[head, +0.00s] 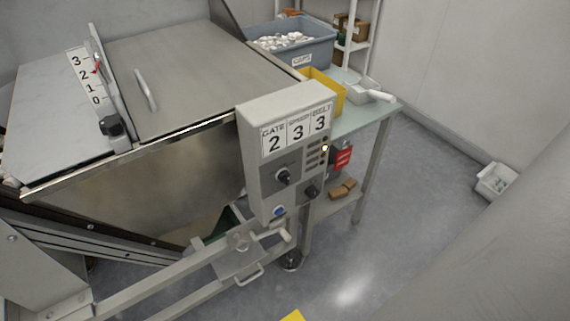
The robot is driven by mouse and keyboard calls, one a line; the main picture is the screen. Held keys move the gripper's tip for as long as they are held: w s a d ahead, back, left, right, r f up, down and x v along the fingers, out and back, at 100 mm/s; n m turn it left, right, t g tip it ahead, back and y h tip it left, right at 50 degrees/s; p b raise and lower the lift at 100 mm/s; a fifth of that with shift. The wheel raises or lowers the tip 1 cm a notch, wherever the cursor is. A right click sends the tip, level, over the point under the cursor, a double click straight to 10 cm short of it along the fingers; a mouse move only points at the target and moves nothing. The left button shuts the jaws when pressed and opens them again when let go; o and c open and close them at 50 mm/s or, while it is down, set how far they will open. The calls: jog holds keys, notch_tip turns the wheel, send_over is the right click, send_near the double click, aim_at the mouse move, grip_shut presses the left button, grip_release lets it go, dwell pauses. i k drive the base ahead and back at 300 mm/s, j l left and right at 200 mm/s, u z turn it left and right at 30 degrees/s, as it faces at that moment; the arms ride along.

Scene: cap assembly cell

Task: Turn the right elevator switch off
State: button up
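A grey control box (285,150) stands at the middle, in front of the steel hopper. It carries a card (297,130) reading GATE 2, SPEED 3, and a third column headed BELT with 3. Below the card are a larger black knob (283,176) at left and a smaller dark knob (311,192) at right. A blue button (279,211) is near the bottom. A small lit light (325,148) is on the right side. No label reading elevator can be made out, and I cannot tell either knob's setting. My gripper is not in view.
The steel hopper (170,60) has a lid handle and a numbered scale (85,75). A green-topped table (375,112) behind holds a grey bin (290,45), a yellow bin (325,88) and a scoop (370,90). A white bin (495,181) sits right. Floor (400,210) between is clear.

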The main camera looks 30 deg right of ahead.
aim_at(284, 176)
jog(key=k+z, duration=0.25)
jog(key=z, duration=0.15)
jog(key=k+l+z, duration=0.2)
jog(key=z, duration=0.15)
jog(key=k+l+z, duration=0.2)
jog(key=z, duration=0.2)
jog(key=k, duration=0.05)
